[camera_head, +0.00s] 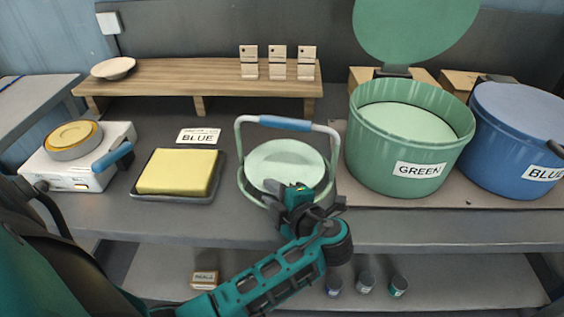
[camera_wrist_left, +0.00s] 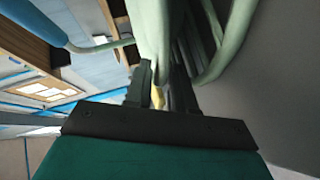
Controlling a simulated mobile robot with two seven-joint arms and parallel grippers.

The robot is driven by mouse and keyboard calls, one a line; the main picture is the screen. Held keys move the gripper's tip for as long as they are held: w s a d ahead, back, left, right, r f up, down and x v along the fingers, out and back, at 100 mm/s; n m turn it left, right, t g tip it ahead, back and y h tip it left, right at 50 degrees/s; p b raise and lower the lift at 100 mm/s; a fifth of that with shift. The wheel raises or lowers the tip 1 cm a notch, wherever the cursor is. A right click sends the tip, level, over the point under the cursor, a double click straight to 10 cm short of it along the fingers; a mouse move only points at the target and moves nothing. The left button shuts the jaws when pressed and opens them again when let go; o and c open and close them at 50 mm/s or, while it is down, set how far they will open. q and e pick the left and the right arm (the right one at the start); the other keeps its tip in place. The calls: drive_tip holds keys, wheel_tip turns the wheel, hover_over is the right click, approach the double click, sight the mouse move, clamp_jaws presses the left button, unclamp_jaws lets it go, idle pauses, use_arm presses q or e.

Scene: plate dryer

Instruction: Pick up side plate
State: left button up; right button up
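A pale green plate (camera_head: 286,162) sits in a round, pale green rack (camera_head: 243,165) with a blue handle (camera_head: 285,123), at the middle of the counter. My left gripper (camera_head: 294,194) is at the plate's near edge, low in the rack. In the left wrist view a pale green edge, seemingly the plate (camera_wrist_left: 155,40), runs down between the dark fingers (camera_wrist_left: 160,90). Whether the fingers touch it or are apart from it is not clear. My right gripper is not in view.
A green bin (camera_head: 362,170) with its lid raised and a blue bin (camera_head: 485,155) stand right. A tray with a yellow sponge (camera_head: 178,172) and a white appliance (camera_head: 80,175) are left. A wooden shelf (camera_head: 170,78) runs behind. Small cans sit on the lower shelf (camera_head: 450,280).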

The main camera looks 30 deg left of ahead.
use_arm(q)
drive_tip(key=shift+a, duration=0.1)
drive_tip(key=shift+c, duration=0.3)
clamp_jaws()
drive_tip(key=shift+r, duration=0.1)
